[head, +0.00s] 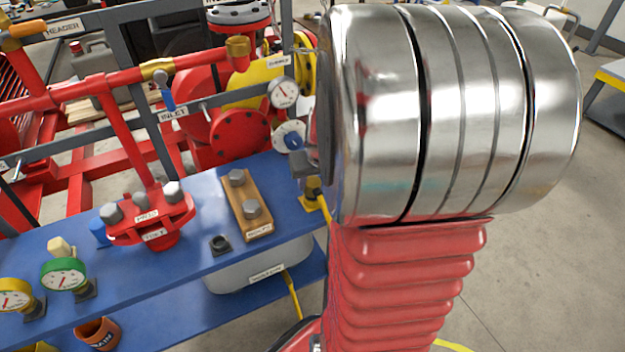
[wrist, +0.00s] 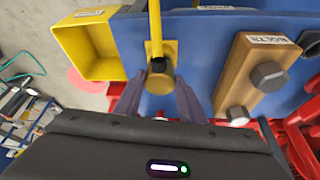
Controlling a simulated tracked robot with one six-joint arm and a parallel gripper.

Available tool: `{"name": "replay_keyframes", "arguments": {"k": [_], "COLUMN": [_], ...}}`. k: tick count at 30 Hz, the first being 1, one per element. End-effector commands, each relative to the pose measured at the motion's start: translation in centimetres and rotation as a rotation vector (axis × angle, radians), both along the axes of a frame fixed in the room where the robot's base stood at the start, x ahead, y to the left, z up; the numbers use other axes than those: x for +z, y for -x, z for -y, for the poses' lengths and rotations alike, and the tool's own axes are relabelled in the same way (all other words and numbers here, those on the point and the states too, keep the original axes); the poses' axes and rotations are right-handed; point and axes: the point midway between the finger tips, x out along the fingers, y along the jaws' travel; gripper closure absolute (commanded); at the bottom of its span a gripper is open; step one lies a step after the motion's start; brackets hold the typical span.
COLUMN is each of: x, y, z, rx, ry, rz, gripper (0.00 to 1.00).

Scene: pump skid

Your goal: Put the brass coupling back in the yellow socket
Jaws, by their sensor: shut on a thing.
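The brass coupling (wrist: 158,86) is between the two fingers of my gripper (wrist: 159,80) in the wrist view, its round end facing the camera and a black ring behind it. A yellow hose (wrist: 154,22) runs from it toward the top edge. I cannot tell whether the coupling is seated or just above.
A wooden block with bolts (wrist: 243,72) stands right of the socket; it also shows in the head view (head: 241,207). A yellow open bin (wrist: 88,46) is to the left. A gauge with a blue knob (head: 290,137) and red pipework stand behind the bench (head: 200,270).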

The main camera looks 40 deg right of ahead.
Motion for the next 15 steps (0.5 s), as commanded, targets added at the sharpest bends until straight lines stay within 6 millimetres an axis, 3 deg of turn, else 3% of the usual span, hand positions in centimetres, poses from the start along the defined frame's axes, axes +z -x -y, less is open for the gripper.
{"name": "replay_keyframes", "arguments": {"k": [15], "x": [-0.73], "y": [0.01], "z": [0.05], "rx": [-0.001], "ry": [0.0], "rz": [0.0], "gripper": [0.9]}}
